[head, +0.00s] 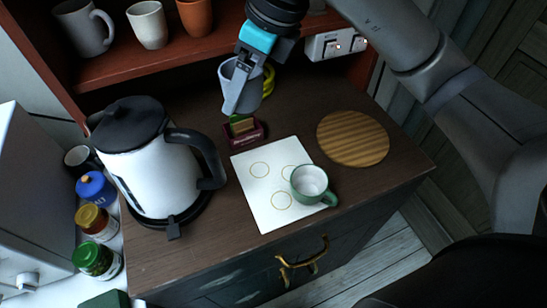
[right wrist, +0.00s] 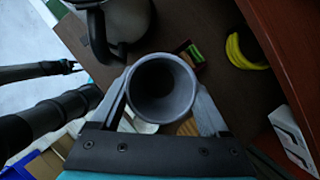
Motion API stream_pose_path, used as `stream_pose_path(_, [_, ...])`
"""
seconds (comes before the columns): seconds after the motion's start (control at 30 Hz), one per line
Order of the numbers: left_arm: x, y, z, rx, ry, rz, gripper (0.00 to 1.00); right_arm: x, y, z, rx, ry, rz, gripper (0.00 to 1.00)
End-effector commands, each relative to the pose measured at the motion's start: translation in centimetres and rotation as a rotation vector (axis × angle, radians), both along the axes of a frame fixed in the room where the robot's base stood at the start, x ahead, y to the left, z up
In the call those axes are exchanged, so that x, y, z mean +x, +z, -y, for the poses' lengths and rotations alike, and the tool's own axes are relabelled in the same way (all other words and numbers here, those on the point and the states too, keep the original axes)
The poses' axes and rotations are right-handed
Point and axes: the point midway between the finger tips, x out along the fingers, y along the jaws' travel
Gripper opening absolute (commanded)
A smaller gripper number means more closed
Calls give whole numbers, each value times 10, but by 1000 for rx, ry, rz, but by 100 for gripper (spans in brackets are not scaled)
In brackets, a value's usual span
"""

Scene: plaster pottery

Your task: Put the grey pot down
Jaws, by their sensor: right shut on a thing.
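My right gripper (head: 241,90) is shut on the grey pot (head: 228,71) and holds it above the back of the dark wooden cabinet top, in front of the shelf. In the right wrist view the grey pot (right wrist: 163,62) sits between the two fingers, its round open mouth facing the camera. One finger partly covers the pot in the head view. A black arm with thin tips, seemingly my left gripper (right wrist: 74,67), shows small at the left of the right wrist view. Its opening is unclear.
A white sheet (head: 262,206) with ring marks carries a green mug (head: 310,181). A round wooden board (head: 353,138) lies bare to the right. A white kettle (head: 155,175) stands left. A maroon holder (head: 245,136) and bananas (head: 268,82) are near the pot. Shelf (head: 120,67) edge is behind.

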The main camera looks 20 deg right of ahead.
Motion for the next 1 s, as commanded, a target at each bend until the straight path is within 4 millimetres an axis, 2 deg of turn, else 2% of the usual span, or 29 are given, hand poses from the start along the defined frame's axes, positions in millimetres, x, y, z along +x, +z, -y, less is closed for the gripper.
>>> stream_pose_path(0.07, [0, 2, 1, -1, 0, 1, 50, 1, 6, -1, 0, -34, 3, 19])
stream_pose_path(0.17, [0, 2, 1, -1, -1, 1, 50, 1, 1, -1, 1, -57, -2, 19])
stream_pose_path(0.27, [0, 1, 2, -2, -1, 1, 50, 0, -16, -1, -1, -61, -7, 19])
stream_pose_path(0.7, [-1, -3, 4, -5, -2, -1, 50, -1, -126, -1, 0, -60, -7, 19])
stream_pose_path(0.8, [-1, -3, 4, -5, -2, -1, 50, 0, -141, 0, 0, -59, -5, 19])
stream_pose_path(1.0, [-1, -4, 4, -5, -2, -1, 50, 1, -154, -1, 1, -59, -2, 19])
